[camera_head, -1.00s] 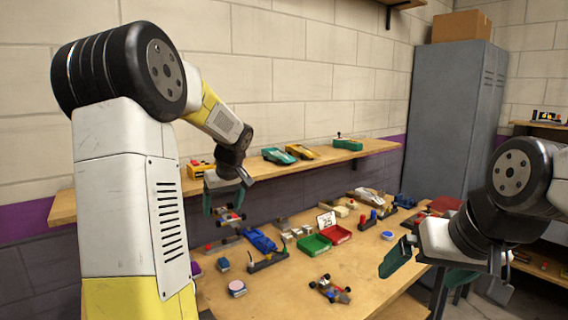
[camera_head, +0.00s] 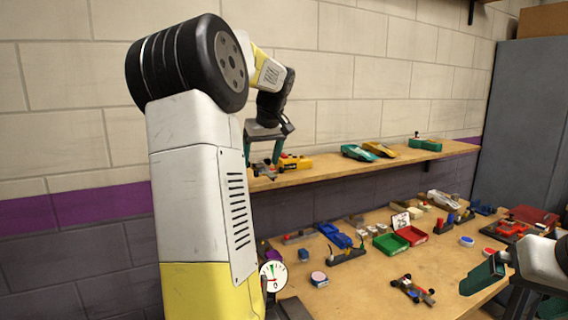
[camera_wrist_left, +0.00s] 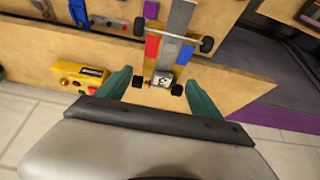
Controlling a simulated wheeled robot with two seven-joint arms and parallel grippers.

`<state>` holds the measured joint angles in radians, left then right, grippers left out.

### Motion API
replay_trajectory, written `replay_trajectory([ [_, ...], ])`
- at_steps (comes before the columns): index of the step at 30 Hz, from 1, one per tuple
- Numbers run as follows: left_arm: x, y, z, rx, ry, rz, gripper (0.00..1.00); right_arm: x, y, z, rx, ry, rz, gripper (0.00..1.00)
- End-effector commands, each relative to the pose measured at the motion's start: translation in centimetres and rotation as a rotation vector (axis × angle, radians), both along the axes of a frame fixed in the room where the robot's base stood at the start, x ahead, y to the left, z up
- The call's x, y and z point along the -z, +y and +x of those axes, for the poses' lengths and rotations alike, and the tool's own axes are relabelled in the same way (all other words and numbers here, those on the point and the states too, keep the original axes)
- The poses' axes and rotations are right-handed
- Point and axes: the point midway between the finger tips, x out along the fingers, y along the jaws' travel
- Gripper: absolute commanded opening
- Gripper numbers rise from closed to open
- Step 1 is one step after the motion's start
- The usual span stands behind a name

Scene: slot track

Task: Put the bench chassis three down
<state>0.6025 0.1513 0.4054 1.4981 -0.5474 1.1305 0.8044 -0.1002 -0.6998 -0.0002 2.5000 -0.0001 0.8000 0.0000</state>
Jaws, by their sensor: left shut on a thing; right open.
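My left gripper (camera_head: 264,148) is shut on a chassis (camera_head: 262,170) at the height of the wall shelf, just left of the yellow box in the head view. In the left wrist view the chassis (camera_wrist_left: 163,50) is a grey bar with red and blue blocks, black wheels and a white tag reading 3. It sits between the green fingers (camera_wrist_left: 158,92). Whether it touches the shelf, I cannot tell. Another chassis (camera_head: 413,289) with dark wheels lies on the bench (camera_head: 365,283). My right gripper (camera_head: 490,272) is open and empty over the bench's right side.
The wall shelf (camera_head: 340,160) holds a yellow box with a red button (camera_head: 293,163), green and yellow car bodies (camera_head: 358,152) and a green controller (camera_head: 424,144). The bench bears green and red trays (camera_head: 390,243), a blue car body (camera_head: 335,235) and a round tin (camera_head: 319,279).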

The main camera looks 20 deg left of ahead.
Motion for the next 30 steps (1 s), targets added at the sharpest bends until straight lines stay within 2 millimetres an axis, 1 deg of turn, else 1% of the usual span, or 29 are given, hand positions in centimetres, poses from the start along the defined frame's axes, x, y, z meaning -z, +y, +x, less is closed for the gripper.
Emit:
replay_trajectory([
  [1, 0.3, 1.5, 0.5, -0.006, 0.001, -0.002, 0.33, 0.0, 0.0, 0.0, 0.0, 0.0, 0.0, 0.97],
  [6, 0.8, 5.8, 2.0, -0.006, 0.001, -0.002, 0.33, 0.0, 0.0, 0.0, 0.0, 0.0, 0.0, 0.97],
  [9, 1.0, 8.2, 2.9, -0.005, -0.001, -0.003, 0.33, 0.0, 0.0, 0.0, 0.0, 0.0, 0.0, 0.97],
  [13, 1.2, 10.6, 3.8, -0.004, 0.0, -0.001, 0.33, 0.0, 0.0, 0.0, 0.0, 0.0, 0.0, 0.97],
  [22, 1.4, 12.9, 4.7, -0.002, 0.0, 0.0, 0.33, 0.0, 0.0, 0.0, 0.0, 0.0, 0.0, 0.97],
  [27, 4.1, 12.8, 4.5, -0.002, 0.004, -0.001, 0.33, 0.0, 0.0, 0.0, 0.0, 0.0, 0.0, 0.97],
  [30, 4.8, 12.7, 4.6, -0.001, 0.0, 0.0, 0.33, 0.0, 0.0, 0.0, 0.0, 0.0, 0.0, 0.97],
])
